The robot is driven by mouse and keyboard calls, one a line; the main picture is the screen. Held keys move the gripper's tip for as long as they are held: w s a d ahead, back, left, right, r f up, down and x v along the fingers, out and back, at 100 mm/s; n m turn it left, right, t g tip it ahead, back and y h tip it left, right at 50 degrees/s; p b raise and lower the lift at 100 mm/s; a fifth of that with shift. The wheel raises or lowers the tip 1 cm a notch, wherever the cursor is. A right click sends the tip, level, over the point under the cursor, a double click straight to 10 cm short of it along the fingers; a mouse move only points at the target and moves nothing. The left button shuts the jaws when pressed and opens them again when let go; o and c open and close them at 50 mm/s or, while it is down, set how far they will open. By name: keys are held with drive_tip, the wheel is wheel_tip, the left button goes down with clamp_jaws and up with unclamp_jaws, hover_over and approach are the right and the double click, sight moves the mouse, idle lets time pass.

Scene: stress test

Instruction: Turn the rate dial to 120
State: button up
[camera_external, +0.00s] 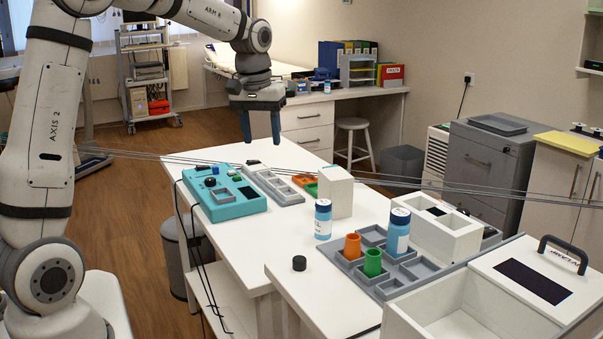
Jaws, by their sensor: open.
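A teal control box (228,200) lies on the white table, left of its middle. A dark round knob (210,182), which looks like the rate dial, sits on its top panel. Its scale and setting are too small to read. A small blue piece (215,169) and a dark screen (222,197) are also on the panel. My gripper (261,128) is open, points down and is empty. It hangs above the far end of the table, clear of the box, up and to the right of the knob in the picture.
A grey tray (262,180), a white block (340,194) and a blue-capped bottle (323,219) stand right of the box. Orange (352,246) and green (372,262) cups stand farther right. Thin cables (395,183) cross the view. A black cord (190,245) hangs at the table's left edge.

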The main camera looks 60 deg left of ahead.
drive_tip(key=w+a+f+n, duration=0.2)
drive_tip(key=w+a+n, duration=0.1)
drive_tip(key=a, duration=0.7)
drive_tip(key=n+g+p, duration=0.1)
drive_tip(key=n+p, duration=0.2)
drive_tip(key=n, duration=0.3)
hover_over(210, 179)
drive_tip(key=shift+h, duration=0.3)
wheel_tip(210, 179, down, 12)
drive_tip(key=shift+f, duration=0.25)
wheel_tip(210, 179, down, 8)
drive_tip(key=shift+r+p, duration=0.1)
drive_tip(key=shift+p, duration=0.65)
drive_tip(key=c, duration=1)
